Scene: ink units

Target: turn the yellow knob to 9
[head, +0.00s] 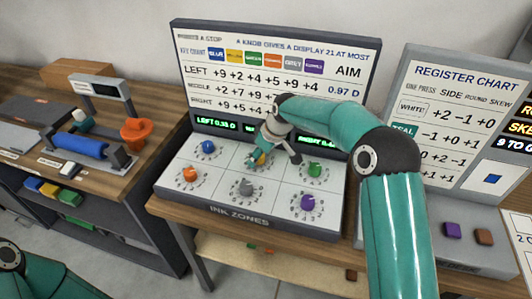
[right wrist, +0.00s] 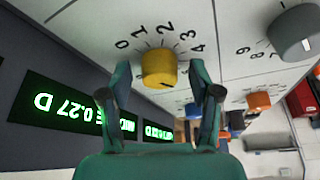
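The yellow knob (head: 261,159) is in the middle of the back row on the ink zones panel (head: 225,211), partly hidden by my right gripper (head: 274,160) in the head view. In the right wrist view the yellow knob (right wrist: 158,66) stands between the two fingertips of the right gripper (right wrist: 159,72), with a gap on each side. The right gripper is open around it. The digits 0 to 4 show around the knob; the rest of its scale is hidden. A dark mark shows on the knob, but its reading is unclear. My left gripper is out of view.
Blue (head: 208,147), orange (head: 190,174), grey (head: 246,187), green (head: 314,169) and purple (head: 307,202) knobs surround it. Green displays (head: 216,124) and an upright chart board (head: 190,50) stand behind. A register chart (head: 465,110) stands at the right.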

